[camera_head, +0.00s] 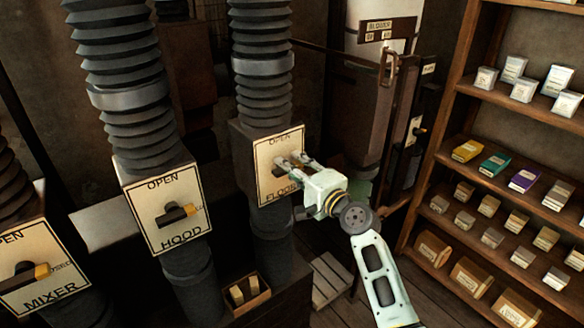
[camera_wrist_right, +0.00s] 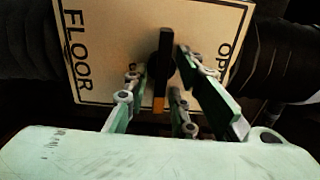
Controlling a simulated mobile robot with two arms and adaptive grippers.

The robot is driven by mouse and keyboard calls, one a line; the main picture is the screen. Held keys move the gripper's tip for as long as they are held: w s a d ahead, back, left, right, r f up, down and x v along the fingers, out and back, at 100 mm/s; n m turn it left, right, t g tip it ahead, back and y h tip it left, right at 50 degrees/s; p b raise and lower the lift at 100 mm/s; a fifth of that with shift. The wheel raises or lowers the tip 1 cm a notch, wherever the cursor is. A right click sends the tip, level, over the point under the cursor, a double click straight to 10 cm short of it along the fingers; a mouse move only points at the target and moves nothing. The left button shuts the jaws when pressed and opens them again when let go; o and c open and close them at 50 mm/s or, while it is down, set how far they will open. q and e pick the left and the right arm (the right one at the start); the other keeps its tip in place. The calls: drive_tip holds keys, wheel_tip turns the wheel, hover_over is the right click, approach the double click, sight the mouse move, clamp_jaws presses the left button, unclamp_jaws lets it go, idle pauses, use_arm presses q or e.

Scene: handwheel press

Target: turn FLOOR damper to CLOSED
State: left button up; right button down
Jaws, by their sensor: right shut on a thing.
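The FLOOR damper plate (camera_head: 264,160) is a cream panel on a dark box in the middle of the head view, with OPEN at its top and FLOOR at its bottom. It also shows in the right wrist view (camera_wrist_right: 110,40), turned sideways. Its handle (camera_wrist_right: 164,55) is a black bar with a yellow tip, which points down in that view, toward the plate's right side and a quarter turn from OPEN. My right gripper (camera_head: 291,159) is shut on the handle, its fingers on either side. In the head view the gripper mostly hides the handle. My left gripper is out of view.
The HOOD damper (camera_head: 168,209) and MIXER damper (camera_head: 40,269) stand to the left, both with yellow-tipped handles. Ribbed ducts (camera_head: 125,70) rise above them. A small wooden box (camera_head: 247,295) sits below. Shelves (camera_head: 490,100) with small boxes stand at the right.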

drive_tip(key=c, duration=1.8)
unclamp_jaws()
drive_tip(key=shift+f, duration=0.1)
drive_tip(key=shift+c, duration=0.2)
drive_tip(key=shift+d, duration=0.1)
drive_tip(key=v, duration=1.2)
